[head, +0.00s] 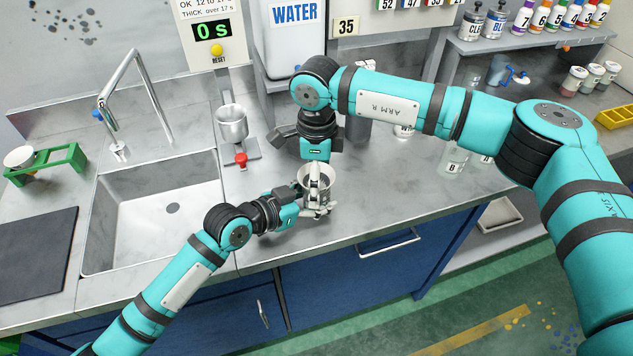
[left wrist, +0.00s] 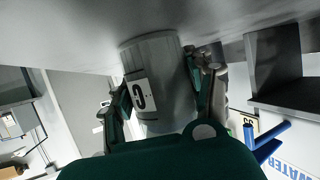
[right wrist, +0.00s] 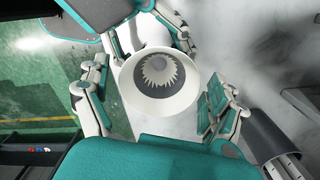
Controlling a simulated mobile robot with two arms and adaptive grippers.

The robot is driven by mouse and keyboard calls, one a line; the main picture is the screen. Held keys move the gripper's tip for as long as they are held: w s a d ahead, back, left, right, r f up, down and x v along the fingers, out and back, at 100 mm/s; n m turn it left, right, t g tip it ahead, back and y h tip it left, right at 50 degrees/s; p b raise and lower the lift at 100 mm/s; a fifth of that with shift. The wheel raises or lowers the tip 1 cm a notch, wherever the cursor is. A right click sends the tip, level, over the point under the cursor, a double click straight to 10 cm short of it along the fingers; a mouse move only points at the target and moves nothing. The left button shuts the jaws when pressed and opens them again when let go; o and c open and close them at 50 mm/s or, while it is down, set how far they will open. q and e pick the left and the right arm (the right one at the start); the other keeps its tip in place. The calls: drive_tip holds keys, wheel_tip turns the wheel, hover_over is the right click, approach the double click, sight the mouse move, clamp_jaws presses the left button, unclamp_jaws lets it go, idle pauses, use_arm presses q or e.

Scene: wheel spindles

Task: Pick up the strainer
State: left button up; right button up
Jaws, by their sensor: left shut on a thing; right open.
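The strainer (right wrist: 135,88) shows in the right wrist view as a white cone seen from above, with a grey jagged-edged mesh at its bottom. It appears to sit in the mouth of a grey cup (left wrist: 172,62) labelled C. My left gripper (left wrist: 162,100) is shut around the cup's sides, near the counter's front edge. I cannot tell whether the cup touches the counter. My right gripper (right wrist: 157,108) points down over the strainer, open, with its fingers on opposite sides of the cone and apart from it. In the head view, the right fingers partly hide the strainer.
A sink (head: 160,215) with a tap lies to the left. A metal cup (head: 232,122) on a stand with a red valve (head: 241,159) is behind. A green rack (head: 45,163) stands far left. Bottles (head: 453,158) stand to the right, behind my right arm.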

drive_tip(key=c, duration=0.9)
drive_tip(key=shift+c, duration=0.3)
use_arm(q)
drive_tip(key=o, duration=1.3)
use_arm(e)
wheel_tip(320, 180, up, 10)
use_arm(q)
drive_tip(key=v, duration=1.2)
use_arm(e)
drive_tip(key=shift+s, duration=0.1)
